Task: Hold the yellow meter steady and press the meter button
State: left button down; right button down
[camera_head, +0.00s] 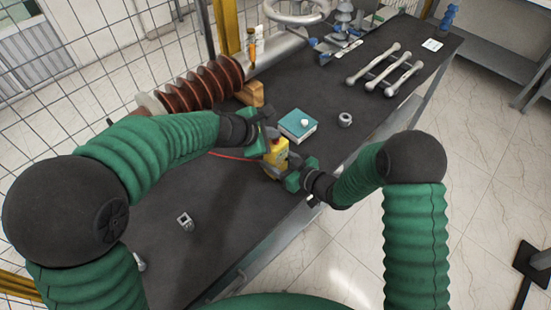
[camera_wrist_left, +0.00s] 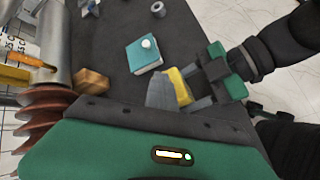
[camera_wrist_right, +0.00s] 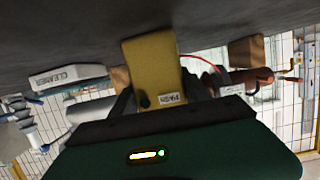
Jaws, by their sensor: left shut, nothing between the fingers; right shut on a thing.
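The yellow meter (camera_head: 276,156) is held upright a little above the dark bench, with a red spot near its top. It also shows in the left wrist view (camera_wrist_left: 181,88) and fills the middle of the right wrist view (camera_wrist_right: 152,72). My right gripper (camera_head: 280,168) is shut on the meter from the right, one finger on each side of it. My left gripper (camera_head: 268,136) is shut and empty, close to the meter's top. In the left wrist view its grey fingertips (camera_wrist_left: 160,90) overlap the meter's left side; whether they touch it, I cannot tell.
A blue-topped box (camera_head: 304,119) with a white knob stands just behind the meter. A brown ribbed bushing (camera_head: 205,84) and a wooden block (camera_head: 251,93) lie at the back left. A metal nut (camera_head: 345,120) and grey rods (camera_head: 385,70) are farther right. A red wire (camera_head: 232,156) runs left.

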aim_at(273, 144)
pick_arm(q)
jog(key=shift+r, duration=0.35)
pick_arm(e)
jog(key=shift+c, duration=2.2)
grip_release()
pick_arm(q)
notch_tip(273, 144, up, 6)
